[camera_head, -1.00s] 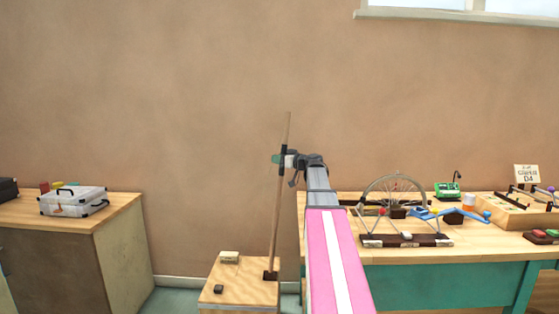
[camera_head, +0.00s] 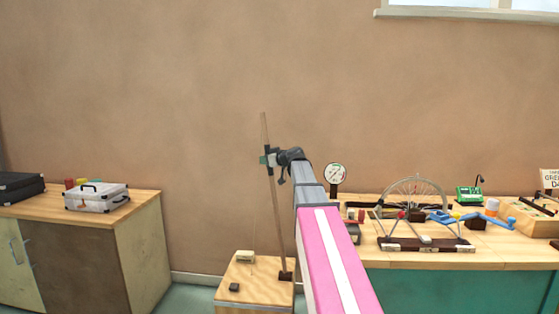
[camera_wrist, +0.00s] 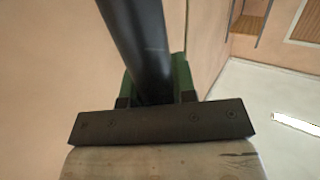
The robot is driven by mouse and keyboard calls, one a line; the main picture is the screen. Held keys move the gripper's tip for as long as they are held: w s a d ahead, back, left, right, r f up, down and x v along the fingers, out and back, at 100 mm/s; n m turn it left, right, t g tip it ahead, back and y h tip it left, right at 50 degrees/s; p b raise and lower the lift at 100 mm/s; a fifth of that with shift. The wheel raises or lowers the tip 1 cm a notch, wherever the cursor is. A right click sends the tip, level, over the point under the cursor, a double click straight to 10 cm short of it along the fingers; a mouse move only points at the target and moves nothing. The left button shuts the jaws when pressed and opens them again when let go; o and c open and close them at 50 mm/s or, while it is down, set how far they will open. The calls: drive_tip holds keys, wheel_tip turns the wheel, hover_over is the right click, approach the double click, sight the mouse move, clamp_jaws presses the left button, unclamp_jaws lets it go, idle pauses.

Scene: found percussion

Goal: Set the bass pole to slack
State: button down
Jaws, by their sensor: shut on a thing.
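The bass pole (camera_head: 275,215) is a thin wooden stick with a dark sleeve near its upper part. Its foot sits in a small dark block on top of a plywood box (camera_head: 236,295). The pole leans to the left, its top end left of its foot. My gripper (camera_head: 268,160) is shut around the dark sleeve. In the wrist view, the dark round sleeve (camera_wrist: 138,45) lies between the green finger pads. A faint thin line, perhaps the string, rises from the box left of the pole.
At right, a teal-sided workbench (camera_head: 490,262) holds a wheel rim (camera_head: 417,180), a round dial gauge (camera_head: 336,174) and other items. At left, a cabinet (camera_head: 135,208) bears a silver case (camera_head: 97,198).

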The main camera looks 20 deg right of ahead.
drive_tip(key=shift+w+a+f+g, duration=0.1)
drive_tip(key=shift+w+a, duration=0.1)
drive_tip(key=shift+a, duration=0.35)
drive_tip(key=shift+w+a+f+g, duration=0.1)
drive_tip(key=shift+w+a+f, duration=0.05)
drive_tip(key=shift+a, duration=0.35)
drive_tip(key=shift+w+a+f+g, duration=0.1)
drive_tip(key=shift+w+a, duration=0.1)
drive_tip(key=shift+a, duration=0.35)
drive_tip(key=c, duration=0.9)
unclamp_jaws()
drive_tip(key=shift+a, duration=0.2)
drive_tip(key=shift+h, duration=0.3)
drive_tip(key=v, duration=1.1)
drive_tip(key=shift+d+f, duration=0.15)
drive_tip(key=shift+d, duration=0.05)
drive_tip(key=shift+f, duration=0.1)
